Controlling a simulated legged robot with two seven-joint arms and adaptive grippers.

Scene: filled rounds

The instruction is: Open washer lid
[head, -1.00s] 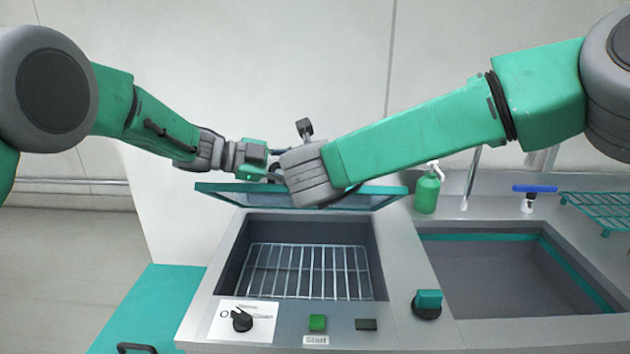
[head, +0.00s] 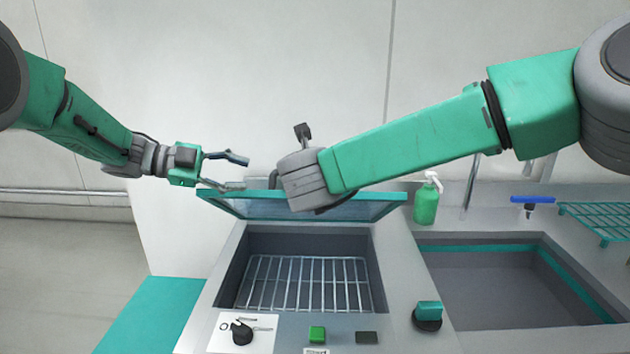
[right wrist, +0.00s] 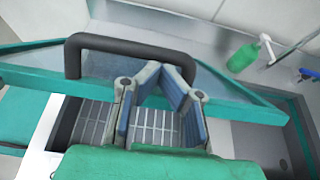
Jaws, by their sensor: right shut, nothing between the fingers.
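The washer lid (head: 236,206) is a teal-framed panel with a glassy middle. It stands raised and tilted at the back of the open washer basin (head: 375,270). In the right wrist view the lid (right wrist: 25,60) carries a dark bar handle (right wrist: 120,42). My left gripper (head: 240,172) is open and empty, just above the lid's left end and apart from the handle. My right gripper (right wrist: 163,72) is shut on nothing, close to the lid and handle; whether it touches the lid is unclear. In the head view my right arm hides its fingers and part of the lid.
A wire rack (head: 300,283) lies inside the basin. A sink (head: 480,285), a green soap bottle (head: 426,204) and a teal rack (head: 605,220) are to the right.

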